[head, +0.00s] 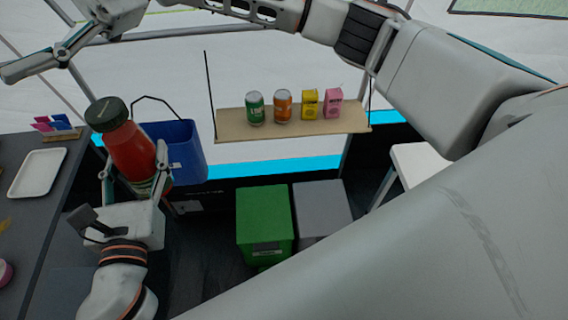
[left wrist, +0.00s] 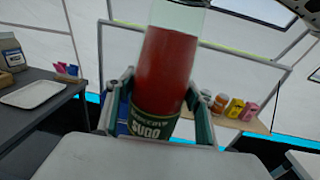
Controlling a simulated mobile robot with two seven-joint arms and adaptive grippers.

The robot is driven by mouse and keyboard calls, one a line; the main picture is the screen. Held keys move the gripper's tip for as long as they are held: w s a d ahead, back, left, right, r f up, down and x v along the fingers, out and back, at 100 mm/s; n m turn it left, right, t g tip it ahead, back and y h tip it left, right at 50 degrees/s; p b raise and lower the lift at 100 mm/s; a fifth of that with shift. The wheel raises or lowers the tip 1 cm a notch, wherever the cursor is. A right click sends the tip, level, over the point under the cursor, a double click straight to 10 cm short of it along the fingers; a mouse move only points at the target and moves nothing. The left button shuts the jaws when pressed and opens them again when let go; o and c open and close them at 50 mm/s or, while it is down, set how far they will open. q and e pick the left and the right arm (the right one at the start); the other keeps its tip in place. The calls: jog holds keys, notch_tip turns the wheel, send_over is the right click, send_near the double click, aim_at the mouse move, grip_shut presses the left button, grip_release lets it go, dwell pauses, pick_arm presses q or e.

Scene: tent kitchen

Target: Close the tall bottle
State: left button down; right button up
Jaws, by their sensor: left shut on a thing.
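The tall bottle (head: 130,150) holds red sauce and has a green label. It leans left, held up beside the dark counter. A dark green cap (head: 105,113) is at its top in the head view; I cannot tell if it is tightened. My left gripper (head: 135,160) is shut around the bottle's lower part. In the left wrist view the bottle (left wrist: 165,72) stands between the fingers, its clear neck cut off above. My right gripper (head: 45,45) is at the upper left, above and left of the cap. It looks open and empty, with one finger partly out of frame.
The counter (head: 50,215) at the left carries a white tray (head: 38,173). A blue bin (head: 183,152) is behind the bottle. A hanging shelf (head: 235,125) bears cans and cartons. A green box (head: 264,215) and a grey box (head: 322,210) stand below.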

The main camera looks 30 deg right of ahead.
pick_arm(q)
jog(key=shift+r, duration=0.2)
pick_arm(e)
jog(key=w+d+f+m+t+y, duration=0.3)
jog(key=w+d+m+t+y, duration=0.1)
jog(key=w+d+m+t, duration=0.3)
jog(key=w+d+f+m+t+y, duration=0.3)
jog(key=w+d+m+t+y, duration=0.2)
jog(key=w+d+t, duration=0.3)
jog(key=w+d+f+m+t+h, duration=0.2)
jog(key=d+f+m+t+h, duration=0.3)
jog(key=d+f+m+t, duration=0.15)
jog(key=w+d+f+m+t+h, duration=0.35)
jog(key=d+f+m+t, duration=0.2)
jog(key=f+t, duration=0.2)
jog(key=s+f+m+g+h, duration=0.15)
jog(key=s+f+h, duration=0.35)
jog(key=f, duration=0.7)
jog(key=s+f+m+g+h, duration=0.15)
jog(key=s+f+h, duration=0.4)
jog(key=f, duration=0.75)
jog(key=s+d+f+m+g+h, duration=0.1)
jog(key=s+d+f+g, duration=0.1)
jog(key=s+f, duration=0.6)
jog(key=s+d+f+m+g+h, duration=0.1)
jog(key=s+d+f+g+h, duration=0.1)
jog(key=s+f, duration=0.6)
jog(key=s+g, duration=0.1)
jog(key=s, duration=0.4)
jog(key=shift+s+d+h, duration=0.3)
